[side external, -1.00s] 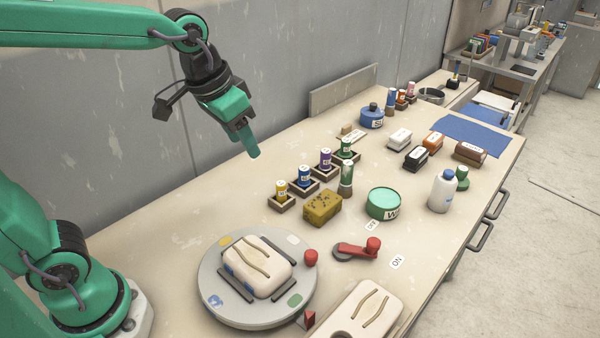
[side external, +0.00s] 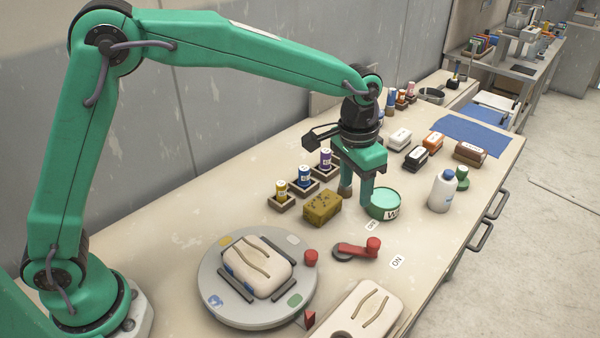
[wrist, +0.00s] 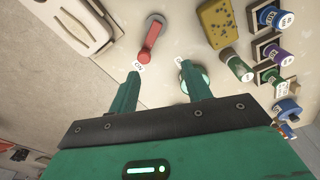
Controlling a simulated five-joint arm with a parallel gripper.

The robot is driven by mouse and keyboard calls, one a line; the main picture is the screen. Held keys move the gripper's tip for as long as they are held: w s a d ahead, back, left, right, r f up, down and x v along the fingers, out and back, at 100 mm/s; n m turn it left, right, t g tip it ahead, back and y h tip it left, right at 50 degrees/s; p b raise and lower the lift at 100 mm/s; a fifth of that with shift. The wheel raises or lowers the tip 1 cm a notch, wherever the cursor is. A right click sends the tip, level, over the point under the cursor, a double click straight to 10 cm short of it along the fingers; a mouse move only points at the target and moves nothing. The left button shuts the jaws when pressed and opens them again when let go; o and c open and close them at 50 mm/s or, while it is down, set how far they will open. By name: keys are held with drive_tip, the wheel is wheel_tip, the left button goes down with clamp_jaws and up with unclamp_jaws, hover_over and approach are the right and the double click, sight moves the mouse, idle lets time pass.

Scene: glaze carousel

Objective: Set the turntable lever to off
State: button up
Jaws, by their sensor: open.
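The red turntable lever (side external: 358,249) lies on the bench with its pivot at left and its raised knob to the right. It also shows in the wrist view (wrist: 150,42), pointing toward the ON label (wrist: 138,67). In the side view the ON label (side external: 397,262) is just beyond the knob, and the OFF label (side external: 372,225) is behind the lever. My gripper (side external: 366,203) is above the bench behind the lever, beside the teal-lidded tub. In the wrist view the two fingers of my gripper (wrist: 160,76) are apart, with nothing between them; the lever is ahead of them.
The teal-lidded tub (side external: 384,202) is close to my fingers. A yellow sponge (side external: 322,207) and small glaze bottles stand left of them. The round turntable (side external: 220,300) bears a pale block. A white bottle (side external: 442,190) stands right. Bench around the lever is mostly clear.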

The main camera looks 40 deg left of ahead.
hover_over(373, 241)
drive_tip(key=shift+m+g, duration=0.4)
wheel_tip(373, 241, down, 6)
drive_tip(key=shift+r, duration=0.1)
drive_tip(key=shift+f, duration=3.9)
clamp_jaws()
